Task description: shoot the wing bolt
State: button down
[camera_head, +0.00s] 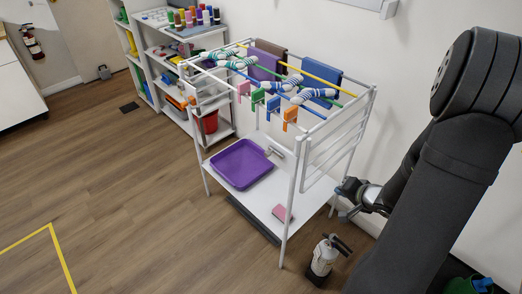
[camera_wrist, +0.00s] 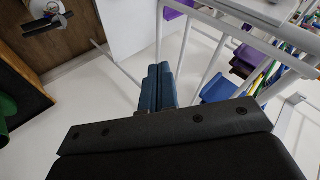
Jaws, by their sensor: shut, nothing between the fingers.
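I cannot make out a wing bolt in either view. My gripper (camera_head: 347,214) is beside the right side of the white drying rack (camera_head: 297,190), near its right legs and above the floor. In the wrist view my gripper's two dark blue fingers (camera_wrist: 157,84) lie together, shut with nothing between them. The fingers point toward the white surface, with the rack's white bars to their right. I cannot tell whether the gripper touches the rack. Part of the gripper is hidden by my arm in the head view.
The rack carries colored rods, clips and cloths. Its lower shelf holds a purple tray (camera_head: 240,166) and a pink block (camera_head: 282,214). A white fire extinguisher (camera_head: 322,260) stands on the floor in front. Shelving (camera_head: 185,70) stands behind left.

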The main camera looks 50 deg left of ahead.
jog(key=w+a+r+n+t+h, duration=0.2)
jog(key=a+r+n+t+h, duration=0.55)
jog(key=a+r, duration=0.75)
jog(key=s+a+r+m+t+h, duration=0.3)
jog(key=s+a+m+h, duration=0.1)
jog(key=s+a, duration=0.95)
jog(key=s+a+f+t, duration=0.2)
jog(key=s+a+f, duration=0.1)
jog(key=s+f, duration=0.45)
jog(key=shift+y, duration=0.25)
jog(key=w+d+f, duration=0.1)
jog(key=w, duration=0.2)
jog(key=w+d+f, duration=0.1)
jog(key=w, duration=0.2)
jog(key=w+d+f, duration=0.1)
jog(key=w+f, duration=0.1)
jog(key=w, duration=0.1)
jog(key=shift+w, duration=0.25)
jog(key=shift+d+f, duration=0.5)
jog(key=shift+f, duration=0.1)
